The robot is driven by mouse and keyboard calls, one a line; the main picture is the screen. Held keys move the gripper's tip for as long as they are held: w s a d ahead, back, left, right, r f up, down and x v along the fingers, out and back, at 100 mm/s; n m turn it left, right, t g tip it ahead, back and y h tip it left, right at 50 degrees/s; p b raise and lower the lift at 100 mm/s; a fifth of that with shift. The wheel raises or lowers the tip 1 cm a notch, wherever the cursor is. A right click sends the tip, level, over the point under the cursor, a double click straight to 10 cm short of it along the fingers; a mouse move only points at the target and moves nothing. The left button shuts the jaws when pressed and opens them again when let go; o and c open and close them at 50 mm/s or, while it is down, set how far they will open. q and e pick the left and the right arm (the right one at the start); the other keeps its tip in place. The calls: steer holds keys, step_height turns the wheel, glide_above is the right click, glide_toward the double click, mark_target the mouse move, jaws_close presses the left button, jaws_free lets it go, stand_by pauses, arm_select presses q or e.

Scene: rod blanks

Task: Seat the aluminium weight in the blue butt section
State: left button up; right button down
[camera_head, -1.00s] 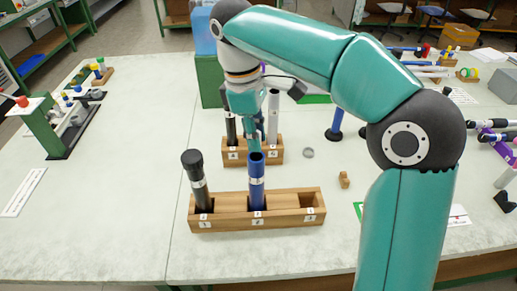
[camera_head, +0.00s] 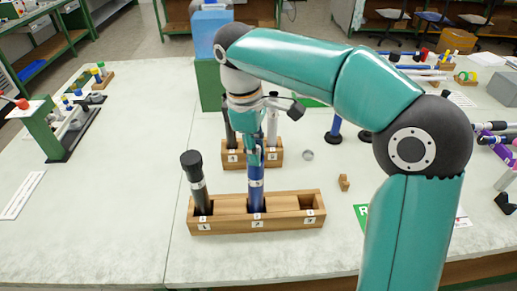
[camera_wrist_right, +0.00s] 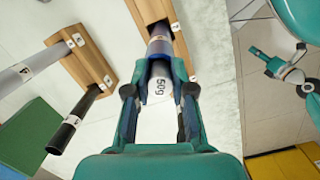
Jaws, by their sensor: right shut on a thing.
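The blue butt section (camera_head: 257,196) stands upright in the middle slot, marked 2, of the front wooden rack. It also shows in the right wrist view (camera_wrist_right: 160,46). My right gripper (camera_head: 254,157) is at its top end. In the right wrist view, my right gripper (camera_wrist_right: 161,74) is shut on the aluminium weight (camera_wrist_right: 157,90), a pale cylinder marked 50g. The weight is in line with the tube's mouth; how far it is inside is hidden. What looks like my left gripper (camera_wrist_right: 263,55) is small and far off in the right wrist view, its fingers too small to read.
The front rack (camera_head: 285,222) also holds a black rod (camera_head: 197,185) in slot 1; slot 3 is empty. Behind it a second rack (camera_head: 232,157) holds dark and grey rods. A small ring (camera_head: 307,155) and wooden block (camera_head: 344,182) lie to the right.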

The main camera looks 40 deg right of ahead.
steer(key=c, duration=1.2)
jaws_free()
steer(key=shift+s+f, duration=0.1)
steer(key=shift+f, duration=0.65)
steer(key=shift+o, duration=1)
steer(key=shift+w+d+f, duration=0.1)
steer(key=shift+w, duration=0.15)
steer(key=shift+s, duration=0.1)
steer(key=shift+r+p, duration=0.35)
steer(key=shift+r, duration=0.35)
step_height(320, 180, up, 12)
steer(key=w+a+p, duration=0.1)
steer(key=p, duration=0.2)
steer(key=shift+w, duration=0.3)
